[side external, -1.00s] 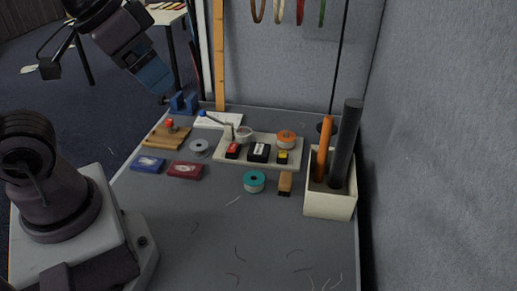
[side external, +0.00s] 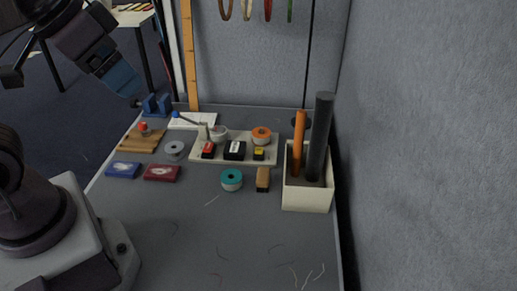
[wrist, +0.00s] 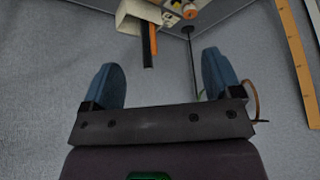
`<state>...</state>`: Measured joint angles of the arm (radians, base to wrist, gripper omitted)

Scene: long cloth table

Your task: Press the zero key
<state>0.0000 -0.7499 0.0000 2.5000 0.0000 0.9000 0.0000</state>
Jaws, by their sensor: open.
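No key marked zero can be made out in either view. A red button-like piece (side external: 143,127) stands on a wooden board at the left of the table; its marking is too small to read. A pale tray (side external: 225,160) carries small red, black and yellow blocks, and none shows a readable zero. My gripper (side external: 132,96) is at the upper left in the side external view, raised, left of the table items and apart from them. In the wrist view my gripper (wrist: 163,78) has its two blue fingers wide apart with nothing between them.
A cream box (side external: 306,196) with an orange and a dark upright rod stands at the right near the wall. Blue and red boxes, a grey spool (side external: 174,149), a teal roll (side external: 231,180) and a brush lie nearby. The front table is mostly clear apart from thin threads.

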